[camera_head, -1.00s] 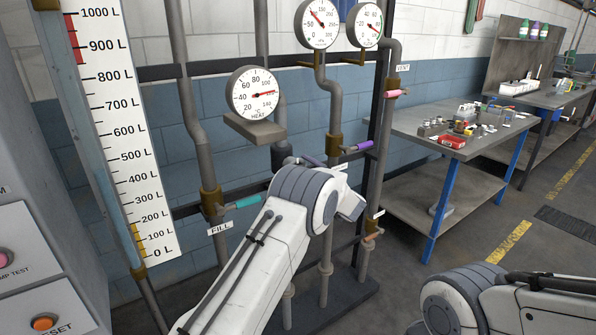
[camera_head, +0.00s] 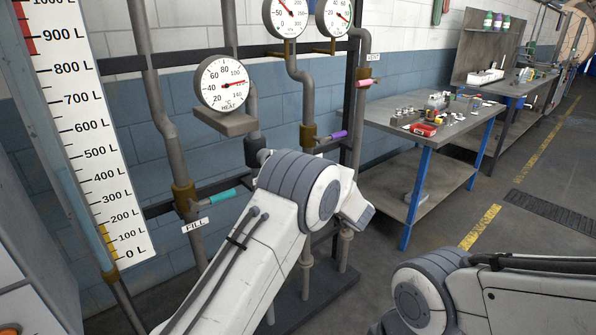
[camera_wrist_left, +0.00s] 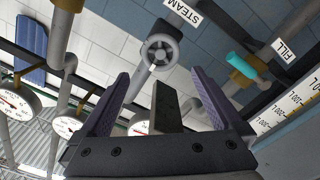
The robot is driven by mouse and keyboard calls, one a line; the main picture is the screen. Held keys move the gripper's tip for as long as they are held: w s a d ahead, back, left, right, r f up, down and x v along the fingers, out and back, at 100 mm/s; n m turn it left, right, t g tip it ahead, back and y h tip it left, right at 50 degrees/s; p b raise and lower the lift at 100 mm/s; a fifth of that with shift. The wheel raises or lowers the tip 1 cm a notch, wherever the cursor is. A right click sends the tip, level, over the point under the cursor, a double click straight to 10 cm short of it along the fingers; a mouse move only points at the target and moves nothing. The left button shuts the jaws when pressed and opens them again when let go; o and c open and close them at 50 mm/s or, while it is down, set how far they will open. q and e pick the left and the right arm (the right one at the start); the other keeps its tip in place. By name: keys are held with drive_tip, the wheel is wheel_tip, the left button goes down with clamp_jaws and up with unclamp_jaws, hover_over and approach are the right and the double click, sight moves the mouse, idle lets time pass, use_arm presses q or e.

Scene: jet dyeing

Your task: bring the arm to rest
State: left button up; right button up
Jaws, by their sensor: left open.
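My left arm (camera_head: 255,255) rises from the bottom of the head view, in front of the pipe rack. Its bent joint hides the left gripper there. In the left wrist view, my left gripper (camera_wrist_left: 165,95) is open, its two dark purple fingers spread apart with nothing clearly held. A grey block (camera_wrist_left: 167,108) shows between the fingers; it looks like the shelf under the heat gauge, beyond the jaws. A grey steam handwheel (camera_wrist_left: 160,50) lies past the fingertips. My right arm (camera_head: 480,295) enters at the bottom right; its gripper is out of view.
The heat gauge (camera_head: 222,84) and a teal fill handle (camera_head: 208,202) are close to the left arm. Purple (camera_head: 331,137) and pink (camera_head: 368,83) handles are on the pipes. A level scale (camera_head: 90,130) stands left. A workbench (camera_head: 395,125) stands right, with open floor before it.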

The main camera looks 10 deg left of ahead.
use_arm(q)
drive_tip(key=s+f+m+g+h, duration=0.35)
drive_tip(key=s+m+h, duration=0.2)
drive_tip(key=s, duration=0.55)
drive_tip(key=s+a+f+m+g+h, duration=0.15)
drive_tip(key=s+f+m+h, duration=0.35)
drive_tip(key=s, duration=0.6)
drive_tip(key=s+f+m+g+h, duration=0.2)
drive_tip(key=s+m+g+h, duration=0.15)
drive_tip(key=s+m, duration=0.6)
drive_tip(key=s+d+r+m+g+p, duration=0.1)
drive_tip(key=s+d+r+m+p, duration=0.1)
drive_tip(key=s+d+r, duration=0.3)
drive_tip(key=s+d+r+m+g+h+p, duration=0.1)
drive_tip(key=s+d+r+m+p, duration=0.2)
drive_tip(key=s+d, duration=0.6)
wheel_tip(320, 180, up, 3)
drive_tip(key=shift+s+f, duration=0.15)
drive_tip(key=shift+s, duration=0.7)
drive_tip(key=shift+d+g, duration=0.1)
drive_tip(key=shift+g, duration=0.15)
